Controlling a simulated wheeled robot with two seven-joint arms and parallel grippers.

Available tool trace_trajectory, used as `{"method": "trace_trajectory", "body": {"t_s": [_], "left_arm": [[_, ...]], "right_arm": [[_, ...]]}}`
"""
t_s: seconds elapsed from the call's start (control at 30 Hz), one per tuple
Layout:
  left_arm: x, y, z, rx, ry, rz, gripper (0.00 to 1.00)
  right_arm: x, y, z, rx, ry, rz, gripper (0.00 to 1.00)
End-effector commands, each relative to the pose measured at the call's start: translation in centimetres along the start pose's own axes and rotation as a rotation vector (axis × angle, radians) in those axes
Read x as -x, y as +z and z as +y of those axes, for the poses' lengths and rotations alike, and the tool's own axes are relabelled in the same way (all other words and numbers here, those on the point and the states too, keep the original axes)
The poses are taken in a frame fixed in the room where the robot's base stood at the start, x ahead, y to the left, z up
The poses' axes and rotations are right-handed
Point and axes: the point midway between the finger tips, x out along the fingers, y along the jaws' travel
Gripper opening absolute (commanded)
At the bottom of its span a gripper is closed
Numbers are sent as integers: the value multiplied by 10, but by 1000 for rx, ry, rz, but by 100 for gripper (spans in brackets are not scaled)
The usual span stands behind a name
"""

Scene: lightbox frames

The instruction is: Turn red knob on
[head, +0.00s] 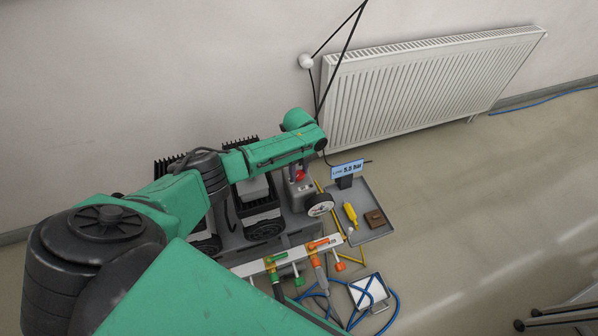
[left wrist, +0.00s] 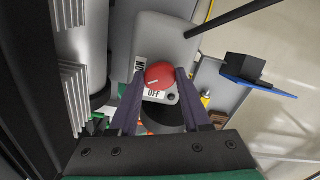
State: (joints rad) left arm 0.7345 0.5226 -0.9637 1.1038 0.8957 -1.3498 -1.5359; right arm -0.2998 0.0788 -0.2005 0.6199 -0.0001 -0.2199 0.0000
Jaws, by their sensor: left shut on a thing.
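The red knob (left wrist: 159,75) sits on a light grey housing (left wrist: 163,40) in the left wrist view. An OFF label (left wrist: 154,94) is below it and an ON label (left wrist: 138,68), turned sideways, is to its left. A pale mark on the knob's face points down and left. My left gripper (left wrist: 161,78) is shut on the knob, with one dark finger on each side. In the head view the red knob (head: 299,175) shows just below the end of my green left arm, which hides part of the housing. My right gripper is not in view.
A display reading 5.5 Bar (head: 347,170) stands by a grey tray (head: 379,229) holding a yellow bottle (head: 350,214) and a brown block (head: 375,218). A round gauge (head: 320,205), a manifold with orange and green valves (head: 290,254) and blue hoses (head: 393,309) are nearby. A radiator (head: 420,85) is behind.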

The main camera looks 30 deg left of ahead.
Motion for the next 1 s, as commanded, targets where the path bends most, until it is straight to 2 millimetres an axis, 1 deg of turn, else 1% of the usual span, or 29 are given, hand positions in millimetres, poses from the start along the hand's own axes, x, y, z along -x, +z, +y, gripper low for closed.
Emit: {"method": "trace_trajectory", "body": {"t_s": [0.2,0.5,0.73,1.0], "left_arm": [[0,0,-1,-203,-2,1,0],[0,0,-1,-442,-3,1,0],[0,0,-1,-554,-2,1,0],[1,0,-1,-604,-2,1,0]], "right_arm": [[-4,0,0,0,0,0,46],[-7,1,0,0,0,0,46],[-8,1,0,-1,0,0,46],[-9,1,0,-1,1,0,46]]}}
